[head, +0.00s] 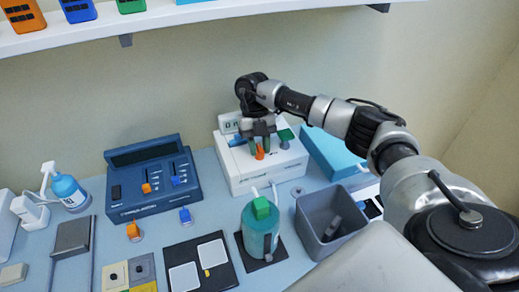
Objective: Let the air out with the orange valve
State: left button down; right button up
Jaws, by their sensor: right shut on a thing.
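A white box-shaped device (245,182) with a small display (229,123) stands at the back of the blue table, against the wall. The orange valve (260,153) is on its top, between a blue part (236,141) and a green part (285,137). My right gripper (259,143) reaches in from the right, points down and is shut on the orange valve. Its fingers and wrist hide part of the valve and of the display. My left gripper is out of view.
A teal cylinder (260,240) with a green top stands in front of the device. A grey bin (318,213) is right of it. A dark blue console (150,207) is to the left. A shelf (150,22) overhangs at the top.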

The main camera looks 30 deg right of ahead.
jog(key=shift+r+n, duration=0.1)
jog(key=shift+n, duration=0.5)
jog(key=o, duration=0.6)
jog(key=b+v, duration=0.1)
jog(key=v, duration=0.9)
jog(key=shift+w+a+r+b, duration=0.15)
jog(key=shift+a+r+b, duration=0.05)
jog(key=shift+r+b, duration=0.2)
